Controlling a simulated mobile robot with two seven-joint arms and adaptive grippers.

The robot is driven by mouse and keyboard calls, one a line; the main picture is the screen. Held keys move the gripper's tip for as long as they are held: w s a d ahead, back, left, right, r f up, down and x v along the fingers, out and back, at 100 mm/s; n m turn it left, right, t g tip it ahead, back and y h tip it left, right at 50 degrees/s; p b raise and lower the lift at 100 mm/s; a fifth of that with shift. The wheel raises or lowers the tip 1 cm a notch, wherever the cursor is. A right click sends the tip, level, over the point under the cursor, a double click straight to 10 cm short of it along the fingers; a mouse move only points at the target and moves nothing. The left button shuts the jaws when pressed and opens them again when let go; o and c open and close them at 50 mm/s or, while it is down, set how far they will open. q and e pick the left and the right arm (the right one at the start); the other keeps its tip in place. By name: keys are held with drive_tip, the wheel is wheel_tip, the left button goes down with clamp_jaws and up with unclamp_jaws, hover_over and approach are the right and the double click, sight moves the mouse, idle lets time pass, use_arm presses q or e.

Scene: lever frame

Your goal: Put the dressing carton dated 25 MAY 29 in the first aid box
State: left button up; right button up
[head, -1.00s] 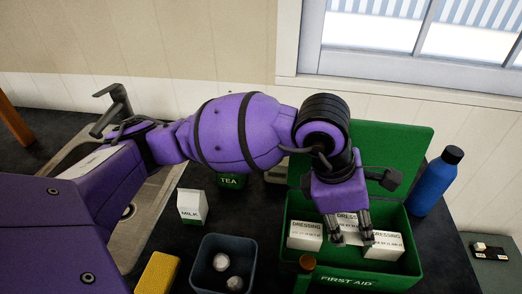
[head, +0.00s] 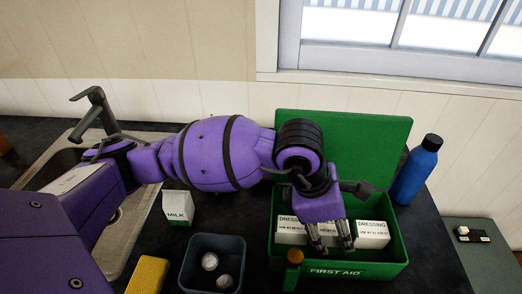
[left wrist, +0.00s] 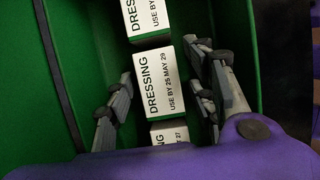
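The dressing carton marked USE BY 25 MAY 29 (left wrist: 156,84) is white with a green edge. In the left wrist view it lies between the fingers of my left gripper (left wrist: 162,100), with a gap at each side. In the head view this gripper (head: 331,242) is open and reaches down into the green first aid box (head: 352,269). The carton is inside the box, in the middle of a row, partly hidden by the fingers. Other dressing cartons stand at its left (head: 290,231) and right (head: 371,234). My right gripper is out of view.
The box lid (head: 350,130) is raised behind. A blue bottle (head: 415,172) stands right of the box. To the left are a milk carton (head: 178,208), a dark bin (head: 212,262) with round items and a yellow sponge (head: 148,275).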

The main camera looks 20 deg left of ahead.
use_arm(q)
drive_tip(key=shift+w+r, duration=0.1)
drive_tip(key=shift+r, duration=0.35)
drive_tip(key=v, duration=1.1)
drive_tip(key=shift+r, duration=0.25)
drive_tip(key=shift+a, duration=0.15)
